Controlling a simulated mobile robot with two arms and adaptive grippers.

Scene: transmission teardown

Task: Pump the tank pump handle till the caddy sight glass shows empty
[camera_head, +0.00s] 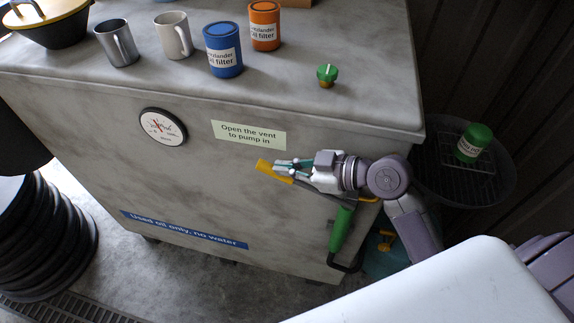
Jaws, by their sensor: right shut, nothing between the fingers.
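A grey tank (90,110) fills the middle. A lever with a yellow end (264,167), apparently the pump handle, sticks out along its front near the right corner. My right gripper (279,166) is shut and empty, its fingertips right by the yellow end; I cannot tell whether they touch it. A green grip (341,229) hangs below my right wrist. A teal body (383,258), possibly the caddy, is mostly hidden behind the tank corner and my arm; no sight glass can be made out. My left gripper is not in view.
On the tank top stand a green vent knob (327,74), a blue oil filter (222,50), an orange one (264,25) and two mugs. A round dial (163,127) is on the front. A dark basket (440,178) holds a green-capped can (473,142). Black rings (45,235) stack at left.

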